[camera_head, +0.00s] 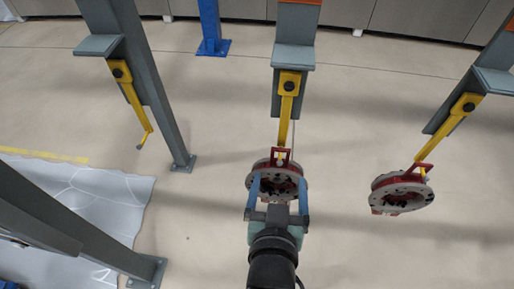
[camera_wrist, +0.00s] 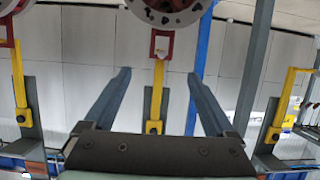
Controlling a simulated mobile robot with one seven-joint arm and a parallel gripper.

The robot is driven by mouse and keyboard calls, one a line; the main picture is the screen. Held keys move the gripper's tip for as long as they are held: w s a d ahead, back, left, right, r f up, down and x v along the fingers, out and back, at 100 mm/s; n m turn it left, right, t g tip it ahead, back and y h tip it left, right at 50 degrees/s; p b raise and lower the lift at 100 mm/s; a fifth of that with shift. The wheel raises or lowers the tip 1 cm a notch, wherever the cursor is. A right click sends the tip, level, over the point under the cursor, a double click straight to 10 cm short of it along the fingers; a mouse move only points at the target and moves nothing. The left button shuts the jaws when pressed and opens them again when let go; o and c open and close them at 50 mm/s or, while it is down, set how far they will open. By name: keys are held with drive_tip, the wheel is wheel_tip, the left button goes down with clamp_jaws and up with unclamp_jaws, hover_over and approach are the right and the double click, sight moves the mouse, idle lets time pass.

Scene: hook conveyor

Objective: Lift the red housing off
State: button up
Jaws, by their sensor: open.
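A red housing (camera_head: 279,173) with a grey ring face and a red loop handle hangs from the middle yellow hook (camera_head: 287,105). In the wrist view, part of the housing (camera_wrist: 172,8) shows at the top edge, cut off, with its red handle around the tip of the hook (camera_wrist: 157,95). My gripper (camera_head: 278,181) is open, its two blue fingers apart in front of the housing, one towards each side. In the wrist view my gripper (camera_wrist: 158,73) has the yellow hook between its fingers in the picture. Contact with the housing cannot be told.
A second red housing (camera_head: 402,193) hangs from the right hook (camera_head: 452,120). The left hook (camera_head: 132,95) is empty. Grey posts and a blue post (camera_head: 210,25) stand around. A grey sheet (camera_head: 85,190) lies on the floor at left.

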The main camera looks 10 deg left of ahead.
sight(280, 154)
drive_tip(key=p+x, duration=0.1)
drive_tip(key=x, duration=0.2)
drive_tip(key=f+p+x, duration=0.1)
drive_tip(key=x, duration=0.3)
drive_tip(key=shift+f, duration=0.2)
drive_tip(key=shift+p+x, duration=1.1)
drive_tip(key=shift+x, duration=1.4)
drive_tip(key=shift+a, duration=0.1)
clamp_jaws()
drive_tip(key=shift+w+r, duration=0.2)
drive_tip(key=shift+r, duration=0.1)
